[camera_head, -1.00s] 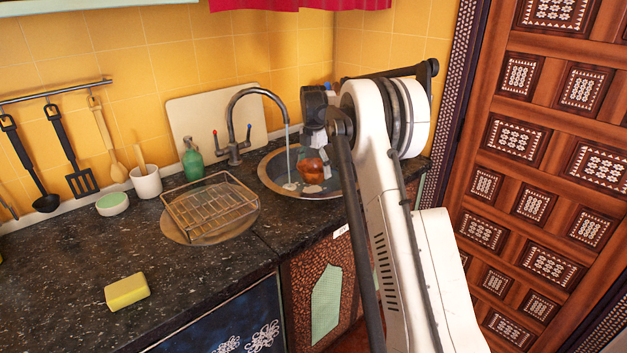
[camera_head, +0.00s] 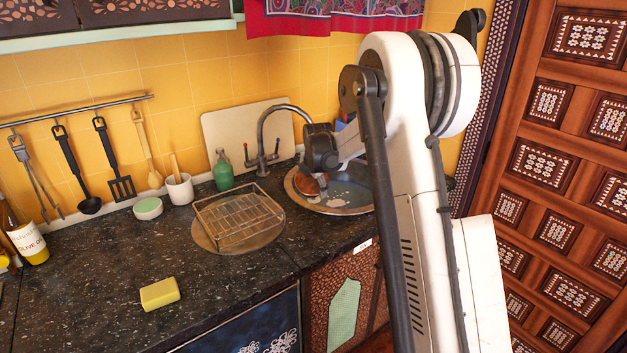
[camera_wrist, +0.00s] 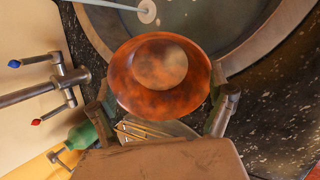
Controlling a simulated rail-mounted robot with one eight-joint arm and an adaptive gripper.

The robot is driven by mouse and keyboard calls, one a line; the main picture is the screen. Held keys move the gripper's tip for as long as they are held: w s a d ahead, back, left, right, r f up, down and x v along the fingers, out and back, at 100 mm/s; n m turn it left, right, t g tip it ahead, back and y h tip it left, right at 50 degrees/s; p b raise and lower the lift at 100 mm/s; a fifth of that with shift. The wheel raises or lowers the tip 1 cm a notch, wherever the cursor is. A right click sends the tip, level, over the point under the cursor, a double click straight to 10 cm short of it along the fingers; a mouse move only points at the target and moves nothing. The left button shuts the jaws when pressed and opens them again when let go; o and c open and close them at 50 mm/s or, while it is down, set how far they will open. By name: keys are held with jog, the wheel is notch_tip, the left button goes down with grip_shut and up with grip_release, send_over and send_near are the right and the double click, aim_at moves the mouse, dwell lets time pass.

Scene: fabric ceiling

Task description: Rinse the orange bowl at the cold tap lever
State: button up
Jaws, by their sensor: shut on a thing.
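The orange bowl (camera_head: 307,188) is at the left side of the round sink (camera_head: 345,210), partly hidden by my gripper. In the wrist view the bowl (camera_wrist: 160,75) shows a round disc at its middle, and my gripper (camera_wrist: 163,108) is shut on it. The curved tap (camera_head: 264,125) stands behind the sink, its spout end hidden by my gripper. Its levers have a blue tip (camera_head: 277,133) and a red tip (camera_head: 245,147); the blue-tipped lever (camera_wrist: 14,63) also shows in the wrist view. A pale water stream (camera_wrist: 115,5) reaches the sink, apart from the bowl.
A wire rack (camera_head: 238,218) stands left of the sink, with a green bottle (camera_head: 223,172) behind it. A white cup (camera_head: 179,188), a green-topped dish (camera_head: 148,208) and a yellow sponge (camera_head: 160,293) are further left. The front counter is mostly clear.

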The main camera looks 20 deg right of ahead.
aim_at(313, 179)
jog(key=w+d+f, duration=0.1)
jog(key=w+d, duration=0.1)
jog(key=w, duration=0.4)
jog(key=w+d+f, duration=0.1)
jog(key=w, duration=0.6)
jog(key=shift+d+f+p, duration=0.3)
jog(key=shift+d+f, duration=0.1)
jog(key=shift+d, duration=0.15)
dwell(0.6)
jog(key=shift+s+d, duration=0.15)
jog(key=shift+d, duration=0.3)
jog(key=shift+b, duration=0.3)
jog(key=shift+s+a+b, duration=0.35)
jog(key=shift+s, duration=0.95)
jog(key=shift+s+a+b, duration=0.35)
jog(key=shift+s+a, duration=0.05)
jog(key=shift+s, duration=0.85)
jog(key=shift+s+a+b, duration=0.35)
jog(key=shift+s, duration=0.95)
